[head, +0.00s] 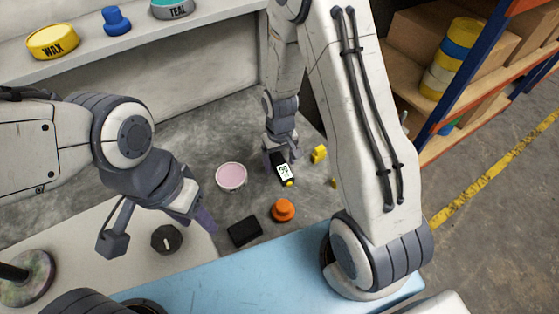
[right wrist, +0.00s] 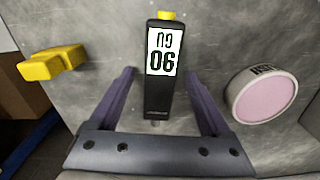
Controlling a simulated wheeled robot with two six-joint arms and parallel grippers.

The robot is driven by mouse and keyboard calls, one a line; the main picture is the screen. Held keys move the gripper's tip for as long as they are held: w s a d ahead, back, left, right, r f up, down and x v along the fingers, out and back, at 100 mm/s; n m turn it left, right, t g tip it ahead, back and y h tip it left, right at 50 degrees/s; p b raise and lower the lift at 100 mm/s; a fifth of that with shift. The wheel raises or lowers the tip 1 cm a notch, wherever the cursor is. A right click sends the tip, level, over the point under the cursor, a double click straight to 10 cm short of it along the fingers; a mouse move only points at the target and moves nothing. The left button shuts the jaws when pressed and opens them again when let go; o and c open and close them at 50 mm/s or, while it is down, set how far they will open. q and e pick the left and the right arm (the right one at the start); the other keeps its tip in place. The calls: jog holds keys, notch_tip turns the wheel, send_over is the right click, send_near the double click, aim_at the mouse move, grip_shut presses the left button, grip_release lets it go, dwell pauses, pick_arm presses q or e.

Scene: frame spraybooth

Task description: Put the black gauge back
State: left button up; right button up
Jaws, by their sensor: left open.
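The black gauge (head: 284,172) has a white display with dark digits and a yellow end. It is on the grey worktop below my right gripper (head: 276,150). In the right wrist view the gauge (right wrist: 160,95) lies between the two purple fingers of my right gripper (right wrist: 158,105), with a gap on each side. That gripper is open and holds nothing. My left gripper (head: 197,212) is open and empty over the left front of the worktop, away from the gauge. Whether the gauge touches the worktop along its whole length is hard to tell.
A pink-topped round tin (head: 231,176) is left of the gauge, and yellow pieces (head: 319,154) are right of it. An orange knob (head: 283,210), a black block (head: 244,232) and a black dial (head: 166,239) are nearer. A shelf (head: 130,52) with tins runs behind.

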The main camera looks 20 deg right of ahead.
notch_tip(320, 180, up, 10)
jog(key=r+p, duration=0.1)
jog(key=p, duration=0.2)
jog(key=s+a+r+n, duration=0.2)
jog(key=s+a+r, duration=0.25)
jog(key=s, duration=0.25)
jog(key=s+a+r+n+y, duration=0.1)
jog(key=s+a+r+n, duration=0.25)
jog(key=s+r, duration=0.2)
jog(key=s+a+r+n, duration=0.2)
jog(key=s+a+r, duration=0.25)
jog(key=s, duration=0.35)
notch_tip(320, 180, up, 18)
jog(key=p, duration=1.9)
jog(key=shift+w+f+m, duration=0.2)
jog(key=shift+w+m, duration=0.15)
jog(key=shift+w, duration=0.05)
